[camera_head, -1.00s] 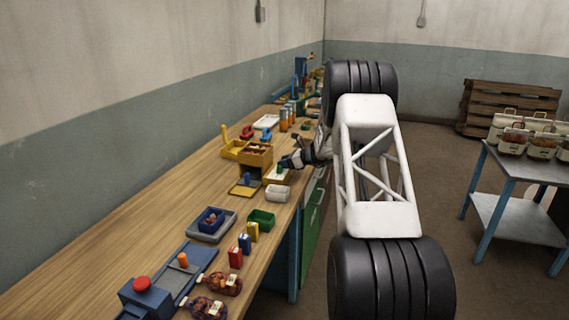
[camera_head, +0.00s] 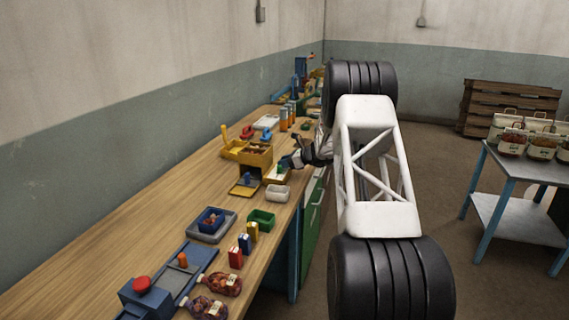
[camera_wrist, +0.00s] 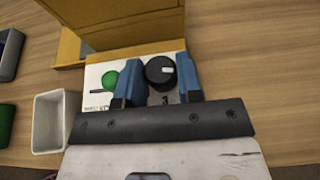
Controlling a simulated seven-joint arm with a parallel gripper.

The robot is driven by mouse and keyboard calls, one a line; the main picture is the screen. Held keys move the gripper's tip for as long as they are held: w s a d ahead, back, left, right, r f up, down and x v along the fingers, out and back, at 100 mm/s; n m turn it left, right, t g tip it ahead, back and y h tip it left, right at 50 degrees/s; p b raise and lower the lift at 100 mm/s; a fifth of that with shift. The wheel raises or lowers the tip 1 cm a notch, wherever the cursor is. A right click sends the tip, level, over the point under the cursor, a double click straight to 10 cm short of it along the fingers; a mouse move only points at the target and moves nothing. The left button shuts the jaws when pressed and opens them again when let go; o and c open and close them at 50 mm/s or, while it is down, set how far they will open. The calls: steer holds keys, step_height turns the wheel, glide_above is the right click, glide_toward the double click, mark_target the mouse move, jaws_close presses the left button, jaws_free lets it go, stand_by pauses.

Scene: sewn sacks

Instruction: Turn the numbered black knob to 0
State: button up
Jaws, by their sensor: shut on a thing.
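The black knob (camera_wrist: 159,71) with a white pointer mark sits on a white panel (camera_wrist: 98,82) in the wrist view. The mark points to the right and my gripper covers most of the panel's printing, so I cannot read the setting. My gripper (camera_wrist: 160,80) has its two blue fingers on either side of the knob, shut on it. In the head view my gripper (camera_head: 289,161) is at the panel near the bench's front edge, and the knob is too small to make out there. A green round button (camera_wrist: 110,80) is left of the knob.
A yellow box (camera_wrist: 125,20) stands directly behind the panel. A white bin (camera_wrist: 50,122) is to the left, also seen in the head view (camera_head: 278,193). A green bin (camera_head: 262,219) and small cartons stand nearer on the wooden bench (camera_head: 130,225).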

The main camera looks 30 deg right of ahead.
steer(key=shift+n+g+y, duration=0.3)
steer(key=shift+n+g, duration=0.1)
steer(key=n+g+y, duration=0.1)
steer(key=g, duration=0.1)
steer(key=n+g+y, duration=0.1)
steer(key=n, duration=0.1)
steer(key=n+g, duration=0.2)
steer(key=shift+w+d+g+y, duration=0.15)
steer(key=shift+w+g+y, duration=0.15)
steer(key=shift+y, duration=0.1)
steer(key=n+g, duration=0.6)
steer(key=g, duration=0.1)
steer(key=shift+w, duration=0.2)
steer(key=shift+n, duration=0.3)
steer(key=o, duration=0.6)
steer(key=shift+o, duration=0.2)
steer(key=shift+r, duration=0.15)
steer(key=shift+r, duration=1.6)
steer(key=shift+s+a+r, duration=0.25)
steer(key=shift+s+a, duration=0.65)
steer(key=shift+s, duration=1.6)
steer(key=shift+s+a+r, duration=0.25)
steer(key=shift+s+a, duration=0.65)
steer(key=shift+s, duration=1.6)
steer(key=shift+s+a+r, duration=0.25)
steer(key=shift+s+a, duration=0.65)
steer(key=shift+s, duration=1.6)
